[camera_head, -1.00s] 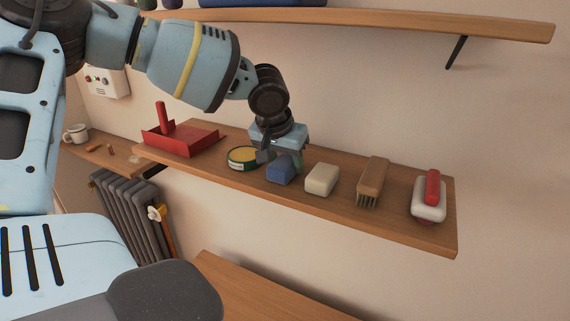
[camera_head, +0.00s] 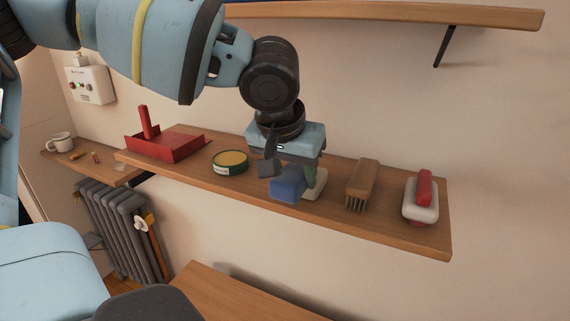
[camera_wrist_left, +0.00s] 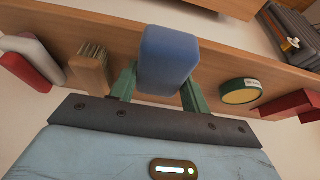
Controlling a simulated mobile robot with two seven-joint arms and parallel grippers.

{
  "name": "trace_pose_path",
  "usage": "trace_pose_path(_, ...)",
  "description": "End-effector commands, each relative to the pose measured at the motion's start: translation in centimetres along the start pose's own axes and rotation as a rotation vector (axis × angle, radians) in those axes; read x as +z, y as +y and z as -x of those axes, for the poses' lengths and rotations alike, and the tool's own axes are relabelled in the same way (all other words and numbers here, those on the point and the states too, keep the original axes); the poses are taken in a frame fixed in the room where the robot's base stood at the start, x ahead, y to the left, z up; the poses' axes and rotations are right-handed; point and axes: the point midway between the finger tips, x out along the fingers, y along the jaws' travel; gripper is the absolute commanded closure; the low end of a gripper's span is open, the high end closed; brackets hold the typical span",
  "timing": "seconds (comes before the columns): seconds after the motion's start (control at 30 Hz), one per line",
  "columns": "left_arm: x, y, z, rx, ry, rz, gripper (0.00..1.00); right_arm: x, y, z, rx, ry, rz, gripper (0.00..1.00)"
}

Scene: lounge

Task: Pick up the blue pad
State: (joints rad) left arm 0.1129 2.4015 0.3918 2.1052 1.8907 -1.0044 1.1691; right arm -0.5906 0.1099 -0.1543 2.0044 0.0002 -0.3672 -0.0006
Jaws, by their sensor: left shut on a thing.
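The blue pad (camera_head: 288,184) is a small rounded block. My left gripper (camera_head: 292,176) comes down over it from above and is shut on it. In the left wrist view, the blue pad (camera_wrist_left: 168,58) sits between the two green fingers (camera_wrist_left: 160,88). In the head view the pad overlaps the cream block behind it, and I cannot tell how far it is above the shelf. My right gripper is not in view.
On the wooden shelf (camera_head: 400,232) are a red dustpan (camera_head: 170,148), a round tin (camera_head: 230,163), a cream block (camera_head: 316,187) partly hidden, a brown brush (camera_head: 362,182) and a white-and-red brush (camera_head: 421,199). Another shelf (camera_head: 400,14) runs above.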

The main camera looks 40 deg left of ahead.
Motion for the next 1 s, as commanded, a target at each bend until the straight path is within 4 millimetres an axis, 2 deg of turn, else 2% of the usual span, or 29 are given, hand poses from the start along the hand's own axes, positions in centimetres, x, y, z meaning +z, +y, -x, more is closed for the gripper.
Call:
trace_pose_path(0.3, 2.3, 2.7, 1.2, 0.000, 0.000, -0.001, 0.75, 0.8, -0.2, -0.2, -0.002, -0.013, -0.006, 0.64)
trace_pose_path(0.73, 2.6, 3.2, 1.6, 0.001, 0.000, 0.001, 0.75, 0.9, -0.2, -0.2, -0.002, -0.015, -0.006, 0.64)
trace_pose_path(0.77, 2.6, 3.2, 1.6, 0.001, 0.000, 0.001, 0.57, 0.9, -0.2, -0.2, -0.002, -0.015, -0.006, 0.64)
trace_pose_path(0.87, 2.6, 3.2, 1.6, 0.001, 0.000, 0.001, 0.70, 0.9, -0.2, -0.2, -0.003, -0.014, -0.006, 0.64)
trace_pose_path(1.0, 2.6, 3.2, 1.6, 0.001, 0.000, 0.001, 0.72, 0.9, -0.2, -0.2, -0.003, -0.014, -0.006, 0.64)
